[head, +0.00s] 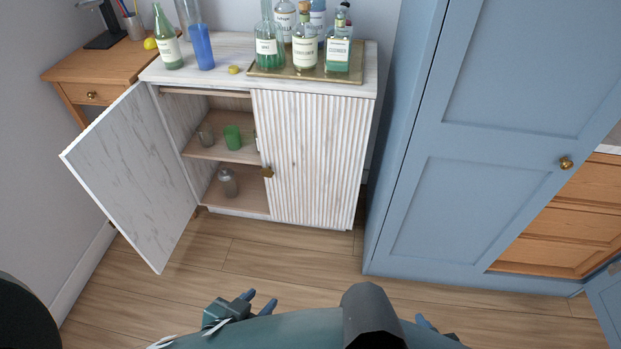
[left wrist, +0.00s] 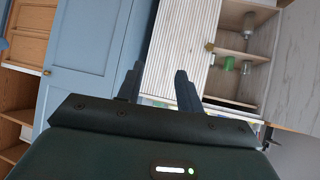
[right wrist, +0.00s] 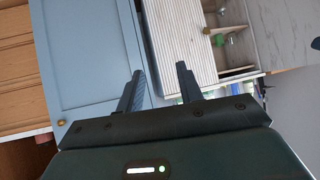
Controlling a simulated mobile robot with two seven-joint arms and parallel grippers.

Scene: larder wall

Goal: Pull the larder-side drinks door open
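The drinks cabinet's larder-side door (head: 308,150) is the right-hand, ribbed whitewashed one and stands shut. Its small brass knob (head: 267,172) sits at the door's left edge. The door also shows in the left wrist view (left wrist: 182,50) with its knob (left wrist: 209,46), and in the right wrist view (right wrist: 178,40) with its knob (right wrist: 206,31). My left gripper (head: 261,299) is open and empty, low in the head view, well short of the cabinet. My right gripper (right wrist: 158,70) is open and empty; in the head view mostly hidden behind my body.
The cabinet's other door (head: 135,170) stands wide open at left, baring shelves with a green cup (head: 232,137) and glassware. Bottles stand on a tray (head: 357,76) and the cabinet top. The tall blue larder (head: 470,150) stands close on the right. Wooden floor (head: 290,258) before the cabinet is clear.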

